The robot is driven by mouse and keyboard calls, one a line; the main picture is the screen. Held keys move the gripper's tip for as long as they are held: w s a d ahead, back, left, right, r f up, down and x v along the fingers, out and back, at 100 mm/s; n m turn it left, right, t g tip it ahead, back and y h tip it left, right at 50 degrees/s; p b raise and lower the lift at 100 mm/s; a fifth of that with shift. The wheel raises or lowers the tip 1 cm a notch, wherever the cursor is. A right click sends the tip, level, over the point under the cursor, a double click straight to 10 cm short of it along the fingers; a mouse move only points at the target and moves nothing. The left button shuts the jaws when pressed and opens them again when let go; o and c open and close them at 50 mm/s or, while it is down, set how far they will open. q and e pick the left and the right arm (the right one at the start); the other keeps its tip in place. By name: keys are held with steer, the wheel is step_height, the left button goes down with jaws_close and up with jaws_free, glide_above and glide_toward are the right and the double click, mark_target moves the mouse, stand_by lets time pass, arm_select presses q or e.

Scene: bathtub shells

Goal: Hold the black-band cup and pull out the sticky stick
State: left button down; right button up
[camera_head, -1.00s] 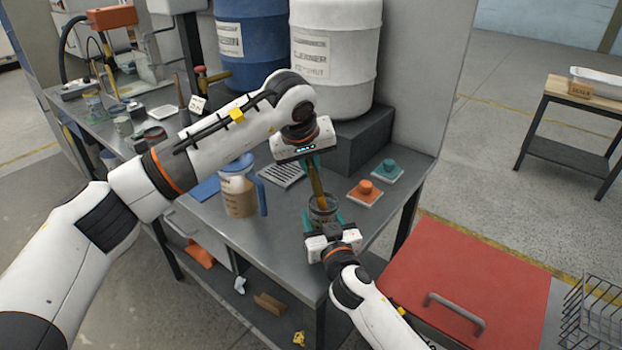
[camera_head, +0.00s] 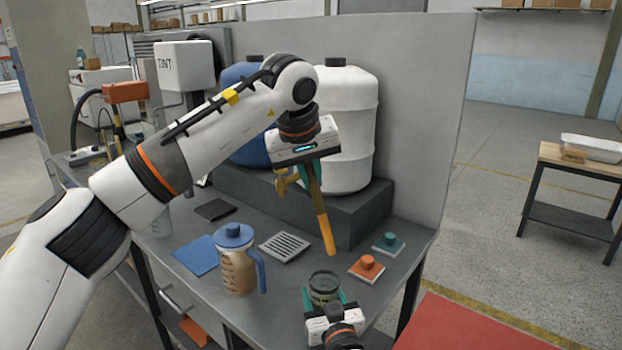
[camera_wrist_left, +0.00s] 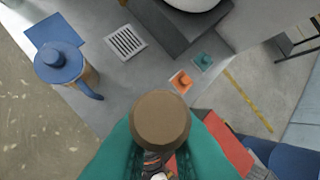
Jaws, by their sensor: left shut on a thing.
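My left gripper (camera_head: 311,180) is shut on the upper part of the sticky stick (camera_head: 323,220). The stick is long, brown above and orange-yellow below, and hangs slightly tilted. Its lower tip shows in the air above and behind the cup, apart from it. In the left wrist view the stick's round brown end (camera_wrist_left: 160,120) lies between the green fingers. The dark, glassy cup (camera_head: 325,284) stands at the bench's front, its open mouth up. My right gripper (camera_head: 325,298) has its green fingers on both sides of the cup, close against it. Its band is hard to make out.
A blue-lidded jug (camera_head: 238,262) stands left of the cup. Behind are a blue mat (camera_head: 196,256) and a slotted plate (camera_head: 285,246). Orange (camera_head: 367,268) and teal (camera_head: 389,244) knobbed pads lie to the right. A white drum (camera_head: 345,130) stands on a dark block behind.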

steer(key=o, duration=0.5)
